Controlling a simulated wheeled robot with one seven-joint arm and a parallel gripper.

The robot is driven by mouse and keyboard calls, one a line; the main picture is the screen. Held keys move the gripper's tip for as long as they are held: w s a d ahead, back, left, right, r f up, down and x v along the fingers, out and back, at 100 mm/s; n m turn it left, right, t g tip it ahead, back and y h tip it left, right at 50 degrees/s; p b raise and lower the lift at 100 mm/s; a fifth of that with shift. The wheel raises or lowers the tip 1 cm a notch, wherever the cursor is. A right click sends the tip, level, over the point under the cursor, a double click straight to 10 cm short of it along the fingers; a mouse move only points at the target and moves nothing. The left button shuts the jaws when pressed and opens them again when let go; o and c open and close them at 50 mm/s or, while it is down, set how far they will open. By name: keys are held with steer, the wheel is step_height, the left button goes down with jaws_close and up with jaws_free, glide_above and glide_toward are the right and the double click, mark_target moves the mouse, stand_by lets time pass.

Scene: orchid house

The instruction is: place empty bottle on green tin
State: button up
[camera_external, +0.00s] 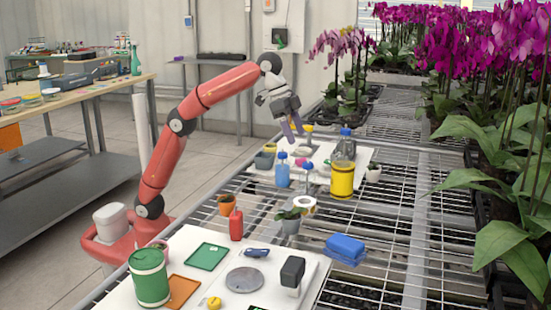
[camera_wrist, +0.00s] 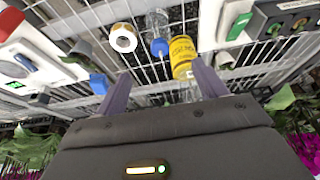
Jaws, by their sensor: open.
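My gripper (camera_external: 293,130) is open, with purple fingers pointing down, above the far part of the bench. In the wrist view nothing is held between the open fingers (camera_wrist: 160,75). A clear bottle with a blue cap (camera_wrist: 157,22) shows beyond them, beside the yellow tin (camera_wrist: 182,50).
A blue-filled bottle (camera_external: 282,172) stands left of the yellow tin. Nearer are a tape roll (camera_external: 305,204), a potted plant (camera_external: 290,222), a red bottle (camera_external: 236,224) and a blue box (camera_external: 345,248). Orchids (camera_external: 490,130) crowd the right side. Slatted bench (camera_external: 400,225) is bare in places.

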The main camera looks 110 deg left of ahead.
mark_target(302, 181)
step_height(302, 181, down, 3)
steer(key=a+m+g+y, duration=0.2)
steer(key=a+m+y, duration=0.1)
steer(key=m+y, duration=0.5)
steer(key=w+d+r+m+t+y+b, duration=0.1)
steer(key=w+d+r+m+t+y, duration=0.35)
steer(key=m+y, duration=0.7)
steer(key=f+m+h, duration=0.1)
steer(key=f, duration=0.4)
steer(key=d+f+m+h, duration=0.1)
steer(key=f, duration=0.5)
steer(key=s+f+m+h, duration=0.1)
steer(key=f, duration=0.4)
steer(key=shift+d+f+b, duration=0.15)
steer(key=shift+f+b, duration=0.1)
steer(key=shift+b, duration=0.15)
steer(key=x, duration=0.2)
steer(key=shift+a+r, duration=0.25)
steer(key=shift+a, duration=0.1)
steer(key=shift+w+a, duration=0.15)
